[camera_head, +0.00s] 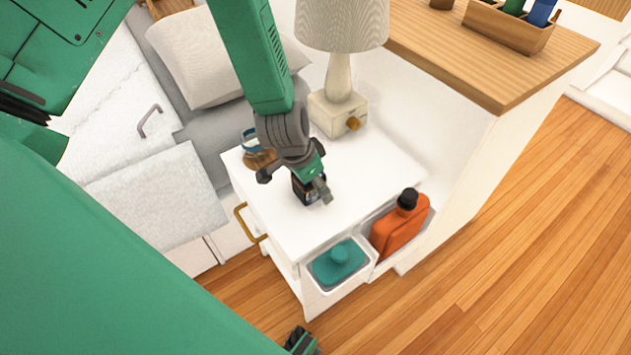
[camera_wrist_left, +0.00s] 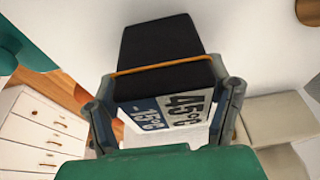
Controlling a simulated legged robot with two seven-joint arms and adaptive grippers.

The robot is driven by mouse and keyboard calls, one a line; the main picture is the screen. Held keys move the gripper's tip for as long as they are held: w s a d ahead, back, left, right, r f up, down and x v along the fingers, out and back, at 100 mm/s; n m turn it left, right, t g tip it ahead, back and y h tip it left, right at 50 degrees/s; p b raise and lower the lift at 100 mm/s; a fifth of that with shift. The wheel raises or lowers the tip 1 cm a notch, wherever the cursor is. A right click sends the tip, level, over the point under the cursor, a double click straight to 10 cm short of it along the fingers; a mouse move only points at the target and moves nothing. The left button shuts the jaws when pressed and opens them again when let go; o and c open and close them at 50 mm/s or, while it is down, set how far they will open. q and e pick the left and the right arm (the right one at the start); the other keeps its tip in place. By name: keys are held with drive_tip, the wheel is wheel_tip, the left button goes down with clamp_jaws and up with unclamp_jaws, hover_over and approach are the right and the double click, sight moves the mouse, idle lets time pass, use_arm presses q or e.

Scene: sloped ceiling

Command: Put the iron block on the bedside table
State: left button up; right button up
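The iron block (camera_head: 308,192) is small and dark in the head view, over the white top of the bedside table (camera_head: 375,180). I cannot tell whether it touches the top. In the left wrist view the black block (camera_wrist_left: 160,45) has an orange band and a label with temperature figures. My left gripper (camera_head: 308,180) has a finger on each side of it and looks shut on it; the fingers also show in the left wrist view (camera_wrist_left: 165,105). A dark part of my right gripper (camera_head: 300,341) shows at the bottom edge; its fingers are not clear.
A lamp (camera_head: 339,85) stands at the back of the bedside table. A small round object (camera_head: 258,150) is at its left edge. A wooden-topped cabinet (camera_head: 480,55) rises behind. The tabletop's right side is clear.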

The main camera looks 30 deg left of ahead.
use_arm(q)
drive_tip(key=p+v, duration=0.1)
drive_tip(key=v, duration=0.2)
drive_tip(key=a+p+v, duration=0.1)
drive_tip(key=v, duration=0.2)
drive_tip(key=shift+a+r, duration=0.15)
drive_tip(key=shift+r, duration=0.15)
drive_tip(key=v, duration=0.2)
drive_tip(key=p+v, duration=0.1)
drive_tip(key=v, duration=0.1)
drive_tip(key=shift+d, duration=0.25)
drive_tip(key=shift+s+d+r, duration=0.15)
drive_tip(key=shift+r, duration=0.3)
drive_tip(key=s+f+n+g, duration=0.1)
drive_tip(key=s+f+n, duration=0.1)
drive_tip(key=s+f, duration=0.5)
drive_tip(key=s+f+n+g+y, duration=0.1)
drive_tip(key=s+f, duration=0.6)
drive_tip(key=s, duration=0.6)
drive_tip(key=shift+a+f+n+g, duration=0.25)
drive_tip(key=shift+f+n+g, duration=0.05)
drive_tip(key=shift+f+n, duration=0.1)
use_arm(e)
wheel_tip(320, 180, up, 3)
drive_tip(key=shift+a+r, duration=0.15)
use_arm(q)
drive_tip(key=shift+a, duration=0.2)
use_arm(e)
drive_tip(key=shift+a, duration=0.25)
drive_tip(key=shift+d, duration=0.1)
